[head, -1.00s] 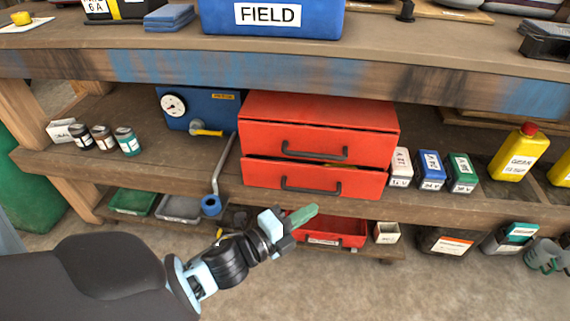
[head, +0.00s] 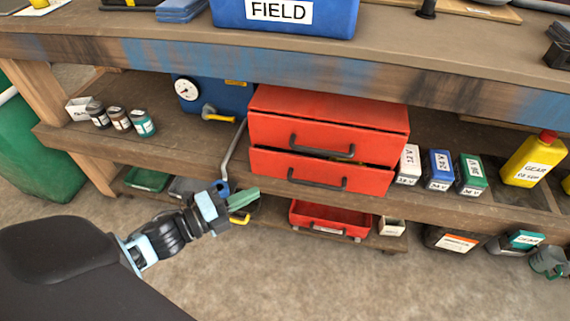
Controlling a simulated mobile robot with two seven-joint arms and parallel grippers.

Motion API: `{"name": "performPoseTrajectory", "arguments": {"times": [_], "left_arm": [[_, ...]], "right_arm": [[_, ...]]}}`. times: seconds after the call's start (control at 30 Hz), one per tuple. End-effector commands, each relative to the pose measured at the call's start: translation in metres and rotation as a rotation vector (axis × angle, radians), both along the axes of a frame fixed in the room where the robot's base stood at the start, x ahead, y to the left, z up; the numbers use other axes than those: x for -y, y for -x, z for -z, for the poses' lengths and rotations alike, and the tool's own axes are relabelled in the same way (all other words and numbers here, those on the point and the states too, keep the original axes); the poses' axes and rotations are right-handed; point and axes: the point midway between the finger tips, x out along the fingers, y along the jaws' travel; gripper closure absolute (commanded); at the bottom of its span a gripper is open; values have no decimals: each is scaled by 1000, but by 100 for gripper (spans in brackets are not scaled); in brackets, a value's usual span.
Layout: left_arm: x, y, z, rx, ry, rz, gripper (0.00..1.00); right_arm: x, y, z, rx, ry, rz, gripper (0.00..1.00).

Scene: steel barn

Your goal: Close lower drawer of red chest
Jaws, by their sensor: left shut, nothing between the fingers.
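The red chest (head: 330,106) stands on the middle shelf of the bench. Its upper drawer (head: 270,134) and lower drawer (head: 272,163) each have a dark bar handle. A thin dark gap shows above the lower drawer's front, widest toward the right; how far the drawer stands out is hard to tell. My left gripper (head: 243,199), with green fingertips, is shut and empty. In the picture it is below and left of the lower drawer, apart from its handle (head: 317,184). My right gripper is not in view.
A blue gauge box (head: 215,97) and a grey lever (head: 232,150) are left of the chest. Small boxes (head: 408,165) and a yellow bottle (head: 533,160) stand at right. A red tray (head: 330,221) sits on the low shelf. The floor in front is clear.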

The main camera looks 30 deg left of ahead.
Motion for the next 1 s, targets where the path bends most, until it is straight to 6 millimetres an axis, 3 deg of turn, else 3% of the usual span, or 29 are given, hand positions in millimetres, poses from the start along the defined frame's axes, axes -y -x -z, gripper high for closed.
{"name": "performPoseTrajectory", "arguments": {"times": [0.63, 1.0], "left_arm": [[45, -83, 1, 1, 0, 0, 100], [36, -117, 1, -1, -2, 0, 100]], "right_arm": [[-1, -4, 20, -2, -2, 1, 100], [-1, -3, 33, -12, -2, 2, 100]]}}
